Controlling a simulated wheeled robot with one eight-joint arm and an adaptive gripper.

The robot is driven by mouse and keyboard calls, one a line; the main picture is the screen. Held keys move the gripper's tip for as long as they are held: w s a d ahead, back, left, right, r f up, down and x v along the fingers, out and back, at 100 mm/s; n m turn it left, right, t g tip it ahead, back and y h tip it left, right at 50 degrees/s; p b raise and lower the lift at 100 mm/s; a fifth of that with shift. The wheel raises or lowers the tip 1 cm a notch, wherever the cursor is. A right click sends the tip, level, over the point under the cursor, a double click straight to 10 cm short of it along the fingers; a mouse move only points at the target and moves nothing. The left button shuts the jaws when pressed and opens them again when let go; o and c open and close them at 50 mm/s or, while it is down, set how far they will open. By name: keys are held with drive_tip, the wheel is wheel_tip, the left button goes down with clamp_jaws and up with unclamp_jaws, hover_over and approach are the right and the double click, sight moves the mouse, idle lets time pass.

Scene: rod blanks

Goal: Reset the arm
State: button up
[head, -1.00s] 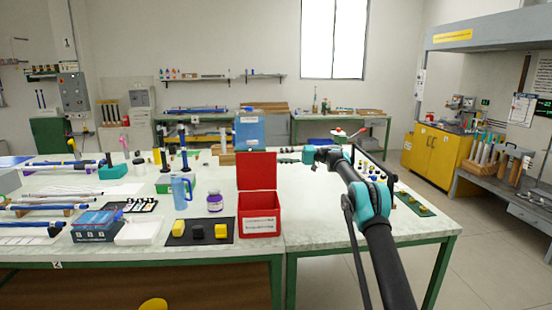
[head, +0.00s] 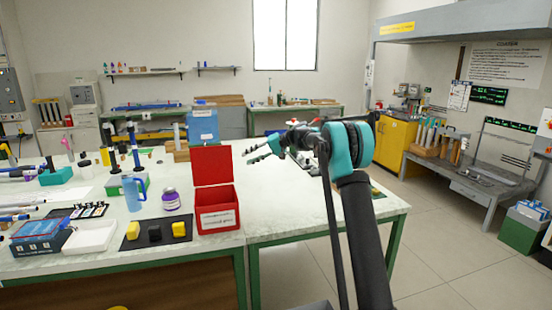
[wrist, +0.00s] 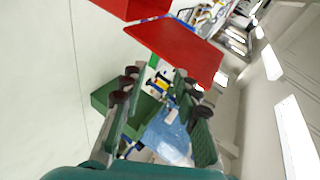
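My arm (head: 362,245) rises from the lower right and bends at a teal joint above the worktable. My gripper (head: 256,153) points left over the table, near the raised lid of the red box (head: 218,212). In the wrist view my gripper (wrist: 158,84) has its two dark green fingers spread apart, with nothing between them. The red lid (wrist: 178,48) shows beyond the fingertips there.
A black mat (head: 130,240) with yellow and black blocks, a purple-lidded jar (head: 171,200) and a blue mug (head: 133,193) stand left of the red box. A blue bin (head: 203,126) stands behind.

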drive_tip(key=s+d+f+m+t+h, duration=0.15)
drive_tip(key=s+d+f+h, duration=0.3)
drive_tip(key=s+d, duration=0.7)
drive_tip(key=s+d+f+t+h, duration=0.35)
drive_tip(key=s+d+f, duration=0.4)
drive_tip(key=s, duration=0.75)
drive_tip(key=s+d+f+m+t+h, duration=0.1)
drive_tip(key=s+d+f+t+h, duration=0.3)
drive_tip(key=s+d, duration=0.85)
drive_tip(key=s+a+f+g, duration=0.1)
drive_tip(key=s+f+g, duration=0.3)
drive_tip(key=s, duration=0.8)
wheel_tip(320, 180, down, 2)
drive_tip(key=shift+f+g+h, duration=0.1)
drive_tip(key=shift+g+h, duration=0.2)
drive_tip(key=shift+h, duration=0.1)
